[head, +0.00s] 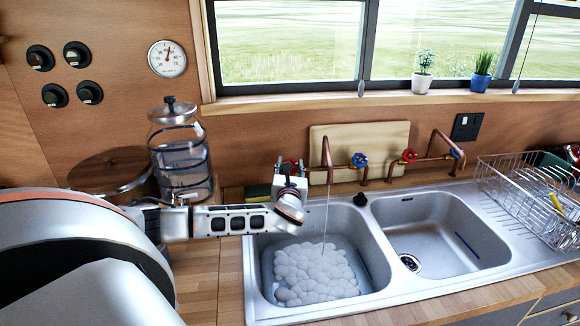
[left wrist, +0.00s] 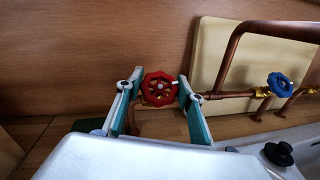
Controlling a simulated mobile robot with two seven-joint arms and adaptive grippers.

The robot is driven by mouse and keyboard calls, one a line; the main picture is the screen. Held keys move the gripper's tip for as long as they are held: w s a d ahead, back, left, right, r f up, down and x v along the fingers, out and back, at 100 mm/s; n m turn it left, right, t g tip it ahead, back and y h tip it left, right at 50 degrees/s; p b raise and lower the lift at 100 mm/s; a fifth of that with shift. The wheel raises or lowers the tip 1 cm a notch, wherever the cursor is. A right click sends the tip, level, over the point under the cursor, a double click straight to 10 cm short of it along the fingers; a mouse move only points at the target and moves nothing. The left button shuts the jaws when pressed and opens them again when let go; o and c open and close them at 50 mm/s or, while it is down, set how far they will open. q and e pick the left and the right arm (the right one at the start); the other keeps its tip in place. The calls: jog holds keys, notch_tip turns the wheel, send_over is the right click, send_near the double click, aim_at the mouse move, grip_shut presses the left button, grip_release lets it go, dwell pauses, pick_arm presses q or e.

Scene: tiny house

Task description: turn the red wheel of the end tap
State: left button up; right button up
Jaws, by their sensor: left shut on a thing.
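The red wheel (left wrist: 160,88) of the end tap is upright in the left wrist view, between the two fingers of my left gripper (left wrist: 158,95). The fingers are shut on its left and right sides. In the head view my left gripper (head: 289,168) is at the left end of the copper taps, behind the left sink, and mostly hides this wheel. The copper spout (head: 327,152) rises beside it, with water running down into the left sink. A blue wheel (head: 360,160) is on the same tap, to the right. My right gripper is not in view.
The left sink (head: 374,262) holds white foam. A second tap with a red wheel (head: 409,156) stands to the right, near a wire dish rack (head: 530,178). A glass jar (head: 180,160) stands left of my gripper. A cutting board (head: 388,138) leans behind the tap.

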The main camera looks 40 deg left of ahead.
pick_arm(q)
jog(key=shift+m+t+h, duration=0.8)
jog(key=shift+m+h, duration=0.5)
jog(key=shift+m, duration=0.4)
jog(key=shift+m+h, duration=0.3)
jog(key=o, duration=1.1)
jog(key=v, duration=1.2)
jog(key=shift+f, duration=0.1)
